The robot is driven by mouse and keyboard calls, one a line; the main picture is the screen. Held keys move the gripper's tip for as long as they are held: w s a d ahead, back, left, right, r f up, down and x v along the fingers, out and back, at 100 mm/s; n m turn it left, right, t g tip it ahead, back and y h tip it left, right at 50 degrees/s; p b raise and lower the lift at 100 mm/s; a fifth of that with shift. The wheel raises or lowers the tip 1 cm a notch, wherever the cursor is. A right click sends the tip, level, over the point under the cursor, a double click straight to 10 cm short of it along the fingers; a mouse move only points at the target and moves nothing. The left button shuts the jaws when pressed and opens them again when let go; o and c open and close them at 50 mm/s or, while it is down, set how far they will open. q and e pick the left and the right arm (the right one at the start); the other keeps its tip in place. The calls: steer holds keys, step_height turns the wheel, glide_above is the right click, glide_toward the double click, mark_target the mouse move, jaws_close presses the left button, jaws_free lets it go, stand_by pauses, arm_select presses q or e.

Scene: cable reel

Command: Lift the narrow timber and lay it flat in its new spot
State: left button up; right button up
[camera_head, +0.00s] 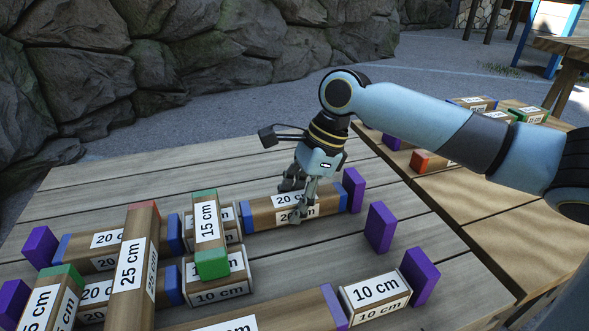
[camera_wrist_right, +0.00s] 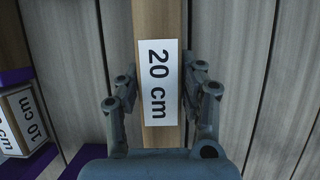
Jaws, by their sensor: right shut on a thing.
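My right gripper (camera_head: 306,196) is shut on a narrow timber (camera_head: 262,219) with blue ends and a "20 cm" label. This timber lies flat at the back of the plank table, its right end close to a purple block. In the right wrist view the fingers (camera_wrist_right: 162,105) sit on both sides of the timber (camera_wrist_right: 151,20), level with its label. I cannot tell whether the timber is resting on the table or slightly above it. My left gripper is not in view.
Left of the held timber are stacked timbers: a green-ended "15 cm" piece (camera_head: 207,237) and a red-ended "25 cm" piece (camera_head: 131,270). Purple blocks (camera_head: 380,227) stand to the right. A "10 cm" block (camera_head: 376,297) is at the front. A second table (camera_head: 470,190) with timbers stands right.

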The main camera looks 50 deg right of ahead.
steer(key=shift+f, duration=0.2)
steer(key=o, duration=1.3)
steer(key=shift+o, duration=0.2)
steer(key=v, duration=1)
steer(key=shift+d, duration=0.25)
steer(key=shift+v, duration=0.85)
steer(key=shift+a+r, duration=0.1)
steer(key=shift+a, duration=0.05)
